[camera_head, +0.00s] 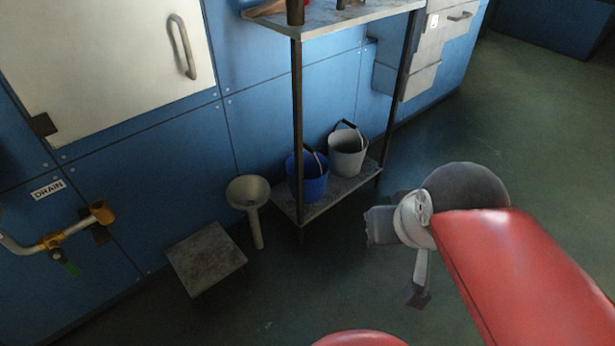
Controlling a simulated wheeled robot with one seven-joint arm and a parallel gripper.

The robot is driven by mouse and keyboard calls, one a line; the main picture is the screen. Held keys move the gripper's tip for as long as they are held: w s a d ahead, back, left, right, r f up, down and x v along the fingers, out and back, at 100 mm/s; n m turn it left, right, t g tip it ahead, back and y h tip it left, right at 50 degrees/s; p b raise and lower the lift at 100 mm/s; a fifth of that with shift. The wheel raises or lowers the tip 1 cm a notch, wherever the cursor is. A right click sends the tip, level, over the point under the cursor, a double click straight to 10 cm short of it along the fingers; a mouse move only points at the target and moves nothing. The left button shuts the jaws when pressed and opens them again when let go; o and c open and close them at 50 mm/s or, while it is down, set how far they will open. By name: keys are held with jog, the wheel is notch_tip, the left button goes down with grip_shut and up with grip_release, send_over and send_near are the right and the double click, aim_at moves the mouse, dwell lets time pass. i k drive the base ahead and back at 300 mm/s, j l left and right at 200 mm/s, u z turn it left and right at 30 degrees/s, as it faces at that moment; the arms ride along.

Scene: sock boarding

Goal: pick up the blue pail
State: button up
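The blue pail (311,181) stands upright on the low shelf of a metal rack, with its dark handle raised. A thin front post of the rack passes in front of its left side. A grey pail (347,151) stands close behind it to the right. My gripper (416,278) is at the end of my red arm, to the right of the rack and apart from both pails. Its fingers are small and dark here, and I cannot tell how far apart they are. I see nothing held in it.
The rack's lower shelf (333,197) is near the floor; its upper shelf (335,17) overhangs the pails. A pale funnel-topped stand (249,195) and a low grey stool (206,258) are left of it. A brass tap (75,233) juts from the wall. Floor at right is clear.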

aim_at(316, 167)
jog(key=i+l+u, duration=0.3)
jog(key=i, duration=0.25)
jog(key=i+l+u, duration=0.3)
jog(key=i+l, duration=0.2)
